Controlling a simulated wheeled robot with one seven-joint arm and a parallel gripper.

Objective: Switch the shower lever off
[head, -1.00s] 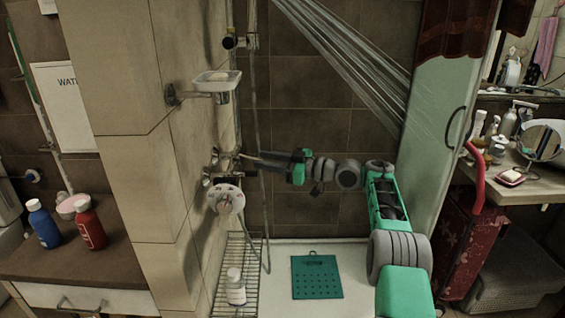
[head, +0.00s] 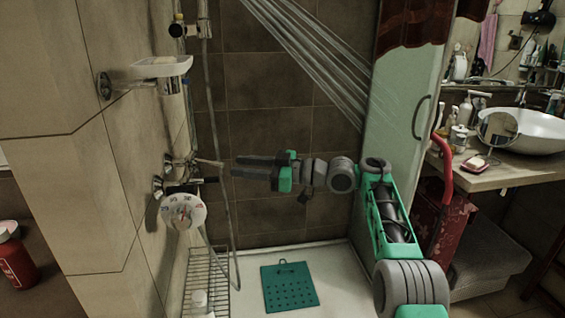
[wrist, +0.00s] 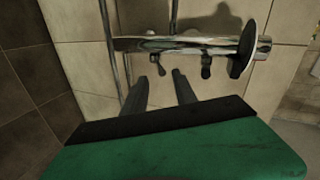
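The chrome shower mixer (head: 176,172) is on the tiled wall at left in the head view. A thin light lever (head: 208,162) sticks out from it to the right, with a darker one (head: 205,180) just below. In the wrist view the mixer (wrist: 150,44) is a horizontal chrome bar with two small dark levers, one (wrist: 168,72) near the middle and one (wrist: 206,66) to its right. My gripper (head: 233,166) points left at the mixer, its fingers apart and empty.
Water streams (head: 300,60) run down from the upper left. A hose (head: 220,130) hangs between mixer and gripper. A round dial unit (head: 183,211) is below the mixer, a soap dish (head: 160,66) above. A wire rack (head: 207,270) and green mat (head: 290,287) are low down.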

